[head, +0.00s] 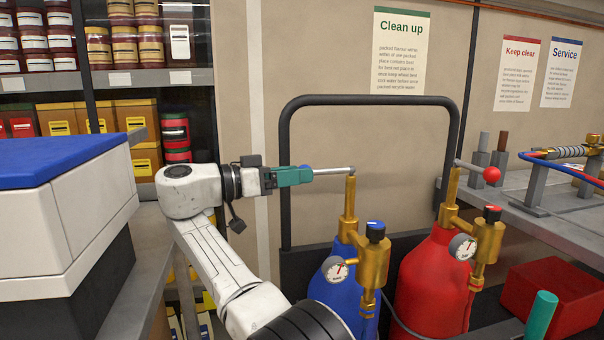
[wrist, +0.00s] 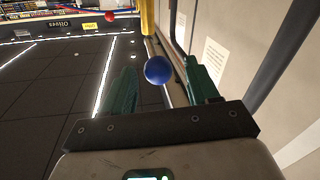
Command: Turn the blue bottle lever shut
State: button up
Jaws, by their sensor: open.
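The blue bottle (head: 338,292) stands upright, with a brass valve (head: 349,208) on top. Its lever (head: 333,171) is a silver rod that points left from the valve stem, roughly level. The lever's blue ball knob (wrist: 158,69) shows between my fingers in the wrist view, with a gap visible on both sides. In the head view the knob is hidden behind my teal fingers. My gripper (head: 306,174) is open at the lever's left end, and it also shows in the wrist view (wrist: 160,76).
A red bottle (head: 428,285) with a red-knobbed lever (head: 491,174) stands to the right. A black frame (head: 366,101) rises behind both bottles. A blue-topped white box (head: 70,215) is at left, and a workbench (head: 540,225) with a red box (head: 555,298) below is at right.

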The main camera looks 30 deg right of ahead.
jog(key=shift+w+a, duration=0.2)
jog(key=shift+a, duration=1.05)
jog(key=shift+w+a, duration=0.2)
jog(key=shift+a, duration=1)
